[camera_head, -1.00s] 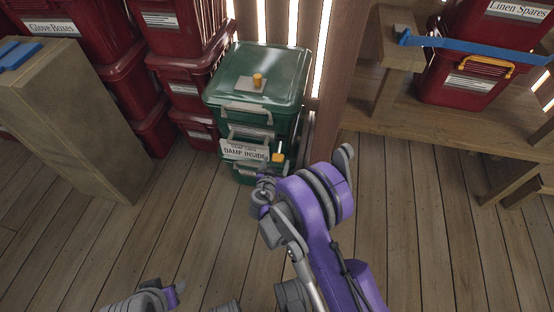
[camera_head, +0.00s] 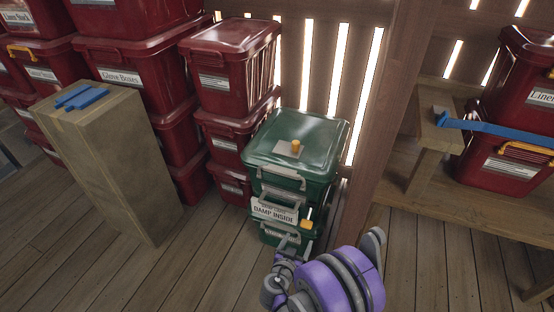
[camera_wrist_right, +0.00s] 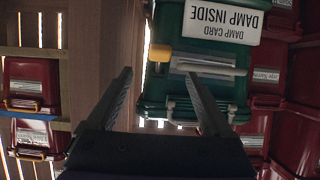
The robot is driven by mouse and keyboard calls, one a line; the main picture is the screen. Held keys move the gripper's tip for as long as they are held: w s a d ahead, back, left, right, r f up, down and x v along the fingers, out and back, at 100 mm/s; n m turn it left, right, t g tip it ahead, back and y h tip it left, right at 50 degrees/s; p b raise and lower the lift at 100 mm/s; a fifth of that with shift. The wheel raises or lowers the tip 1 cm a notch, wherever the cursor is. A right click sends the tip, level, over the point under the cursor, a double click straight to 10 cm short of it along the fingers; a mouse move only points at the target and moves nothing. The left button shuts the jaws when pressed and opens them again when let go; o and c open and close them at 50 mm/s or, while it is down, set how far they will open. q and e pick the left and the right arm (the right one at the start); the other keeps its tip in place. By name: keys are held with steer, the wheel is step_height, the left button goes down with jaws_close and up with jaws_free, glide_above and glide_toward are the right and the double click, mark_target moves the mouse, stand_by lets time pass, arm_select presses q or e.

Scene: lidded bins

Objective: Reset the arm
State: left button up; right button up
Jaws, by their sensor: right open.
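My right arm is the purple one at the bottom of the head view. Its gripper (camera_head: 287,246) is in front of the lower part of the green bin stack and is partly hidden by my own arm. In the right wrist view, which looks upside down, the two fingers (camera_wrist_right: 160,78) are spread apart with nothing between them. A green bin (camera_wrist_right: 167,98) with a "DAMP CARD / DAMP INSIDE" label (camera_wrist_right: 225,18) and an orange-yellow tab (camera_wrist_right: 160,53) lies beyond them. My left gripper is out of view.
Green lidded bins (camera_head: 300,135) stand beside a wooden post (camera_head: 375,130). Red bins (camera_head: 235,65) are stacked behind and left. A tall tan box (camera_head: 110,150) with blue pieces (camera_head: 80,97) stands left. A wooden bench (camera_head: 440,195) is right. The floor (camera_head: 190,270) in front is bare.

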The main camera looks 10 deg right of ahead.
steer(key=s+d+r+n+g+y, duration=0.2)
steer(key=s+d+r+g, duration=0.25)
steer(key=s+r, duration=0.45)
steer(key=s+a+r+n+g+y, duration=0.1)
steer(key=s+r+n+y, duration=0.15)
steer(key=s, duration=0.75)
steer(key=s+a+r+n+g+y, duration=0.2)
steer(key=s+y, duration=0.1)
steer(key=s, duration=0.6)
arm_select(q)
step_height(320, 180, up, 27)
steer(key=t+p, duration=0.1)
steer(key=p, duration=2.3)
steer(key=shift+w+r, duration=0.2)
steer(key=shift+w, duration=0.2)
arm_select(e)
step_height(320, 180, up, 27)
steer(key=w+t, duration=0.1)
steer(key=shift+d+f, duration=0.2)
